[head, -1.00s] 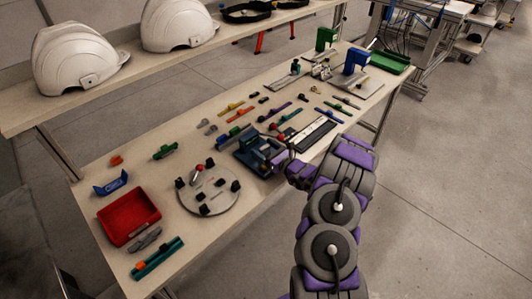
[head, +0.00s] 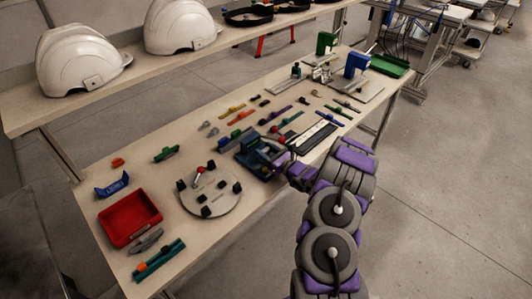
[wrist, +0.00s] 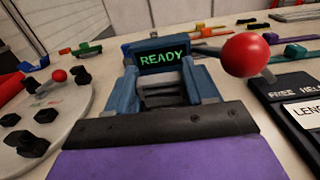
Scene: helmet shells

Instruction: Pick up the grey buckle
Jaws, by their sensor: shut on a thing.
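A grey ribbed piece (wrist: 162,94), which looks like the grey buckle, sits between the blue side walls of a press-like fixture (wrist: 200,82). Its lower part is hidden behind my jaw. My gripper (wrist: 165,124), a dark bar with a purple body, fills the bottom of the wrist view and is shut on it. The fixture's display (wrist: 160,56) reads READY. In the head view, my gripper (head: 281,160) is at the right side of the blue fixture (head: 250,150); the buckle is too small to make out there.
A red ball knob (wrist: 246,54) on a lever stands close on the right. A round grey plate (head: 225,205) with black clamps lies left of the fixture. A dark block with a white label (head: 312,138) is to the right. A red tray (head: 112,226) stands front left.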

